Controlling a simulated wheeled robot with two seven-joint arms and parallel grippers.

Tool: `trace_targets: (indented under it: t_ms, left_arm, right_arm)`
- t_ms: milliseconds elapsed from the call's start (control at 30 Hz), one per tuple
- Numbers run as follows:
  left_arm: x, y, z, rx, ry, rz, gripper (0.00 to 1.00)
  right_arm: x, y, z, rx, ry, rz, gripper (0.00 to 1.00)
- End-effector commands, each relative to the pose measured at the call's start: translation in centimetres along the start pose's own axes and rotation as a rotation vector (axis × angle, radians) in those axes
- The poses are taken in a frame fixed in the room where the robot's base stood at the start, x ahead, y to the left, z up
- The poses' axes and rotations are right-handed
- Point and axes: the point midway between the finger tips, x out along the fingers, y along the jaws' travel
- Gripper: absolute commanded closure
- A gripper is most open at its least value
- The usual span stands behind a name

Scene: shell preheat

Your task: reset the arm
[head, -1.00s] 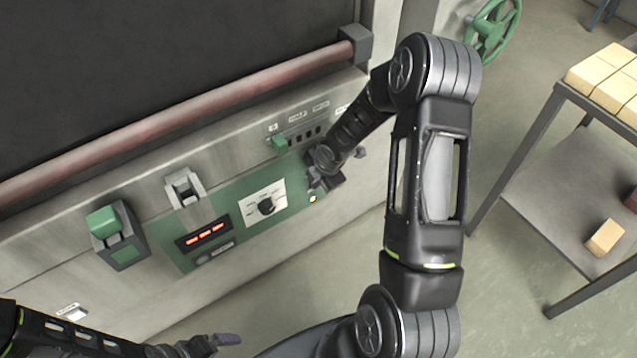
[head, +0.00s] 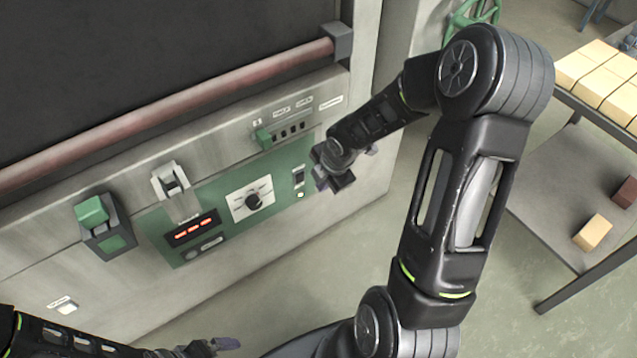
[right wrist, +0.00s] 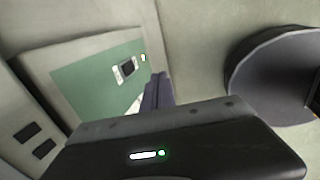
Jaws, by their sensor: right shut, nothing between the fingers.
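My right gripper (head: 335,181) is shut and empty in the head view. It hangs in front of the right end of the green control panel (head: 222,212), just right of a small black rocker switch (head: 298,176) and apart from it. In the right wrist view the shut fingers (right wrist: 157,92) show at the middle, with the switch (right wrist: 126,69) on the green panel to their left. My left gripper (head: 222,344) shows small at the bottom edge of the head view; its fingers are too unclear to read.
A green-capped box (head: 103,225) sits at left, and a reddish bar (head: 180,109) runs above. A rack (head: 545,198) with yellow bricks (head: 600,80) stands at right.

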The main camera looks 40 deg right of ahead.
Motion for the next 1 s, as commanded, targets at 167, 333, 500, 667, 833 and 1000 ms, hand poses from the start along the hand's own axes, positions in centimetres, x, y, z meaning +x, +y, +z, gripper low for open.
trace_targets:
  t_ms: [167,333,500,667,833,1000]
  left_arm:
    - [-0.1,0.0,0.0,0.0,0.0,0.0,0.01]
    - [-0.1,0.0,0.0,0.0,0.0,0.0,0.01]
    - [-0.1,0.0,0.0,0.0,0.0,0.0,0.01]
    - [-0.1,0.0,0.0,0.0,0.0,0.0,0.01]
    - [-0.1,0.0,0.0,0.0,0.0,0.0,0.01]
    - [0.0,0.0,0.0,0.0,0.0,0.0,0.01]
  right_arm:
    - [-0.4,-0.1,0.0,0.0,0.0,0.0,1.0]
    - [-0.3,-0.1,0.0,0.0,0.0,0.0,1.0]
    - [-0.3,-0.1,0.0,0.0,0.0,0.0,1.0]
    - [-0.3,-0.1,0.0,0.006,0.0,0.0,1.0]
    - [-0.3,0.6,-0.2,0.136,0.009,0.027,1.0]
    - [0.5,1.4,-2.6,0.601,0.102,0.086,1.0]
